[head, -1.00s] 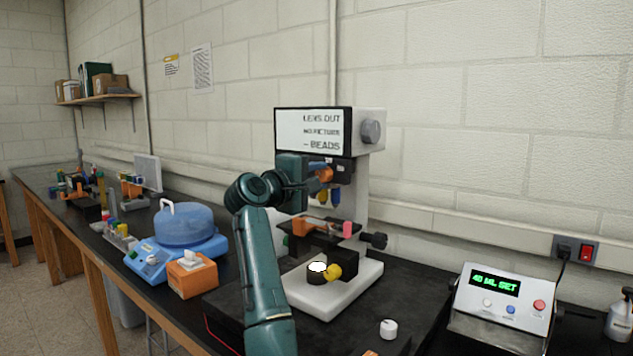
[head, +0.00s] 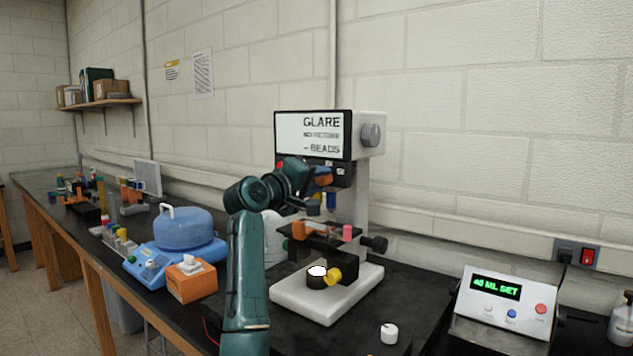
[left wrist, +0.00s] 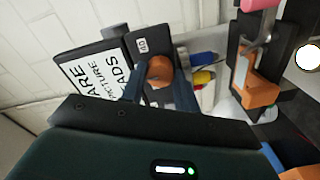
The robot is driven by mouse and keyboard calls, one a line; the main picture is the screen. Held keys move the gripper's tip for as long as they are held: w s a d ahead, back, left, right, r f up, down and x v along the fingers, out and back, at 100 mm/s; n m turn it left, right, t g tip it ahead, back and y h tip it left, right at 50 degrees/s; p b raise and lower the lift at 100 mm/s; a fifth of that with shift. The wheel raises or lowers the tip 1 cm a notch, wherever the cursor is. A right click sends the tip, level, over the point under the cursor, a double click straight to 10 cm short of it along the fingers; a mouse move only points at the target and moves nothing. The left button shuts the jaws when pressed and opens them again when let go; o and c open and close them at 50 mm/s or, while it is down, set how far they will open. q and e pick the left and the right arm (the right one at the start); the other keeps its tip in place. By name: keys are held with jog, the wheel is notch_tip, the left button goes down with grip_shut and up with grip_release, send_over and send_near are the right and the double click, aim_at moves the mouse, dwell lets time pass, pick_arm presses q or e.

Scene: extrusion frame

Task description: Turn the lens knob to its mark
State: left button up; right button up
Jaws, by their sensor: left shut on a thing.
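The microscope (head: 369,200) stands on the bench with a screen (head: 313,135) reading "GLARE", a second small line, and "- BEADS". The orange lens knob (head: 324,178) is on the black housing below the screen. My left gripper (head: 314,177) reaches it from the left. In the left wrist view the fingers of my left gripper (left wrist: 160,85) stand on either side of the orange knob (left wrist: 160,69) and are shut on it. A small white label (left wrist: 142,46) is on the black face beside the knob; its mark is too small to read surely. My right gripper is not in view.
Coloured lens barrels (head: 331,202) hang below the housing, above the stage (head: 325,231). A yellow knob (head: 335,276) is low on the white base (head: 325,310). A blue-lidded device (head: 185,235) stands left, a control box (head: 503,300) right. A white knob (head: 389,332) is in front.

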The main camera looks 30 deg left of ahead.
pick_arm(q)
jog(key=shift+f, duration=0.1)
jog(key=o, duration=1)
jog(key=shift+c, duration=0.2)
jog(key=shift+s, duration=0.1)
jog(key=s+a+b, duration=0.1)
jog(key=s+b, duration=0.2)
jog(key=s, duration=1)
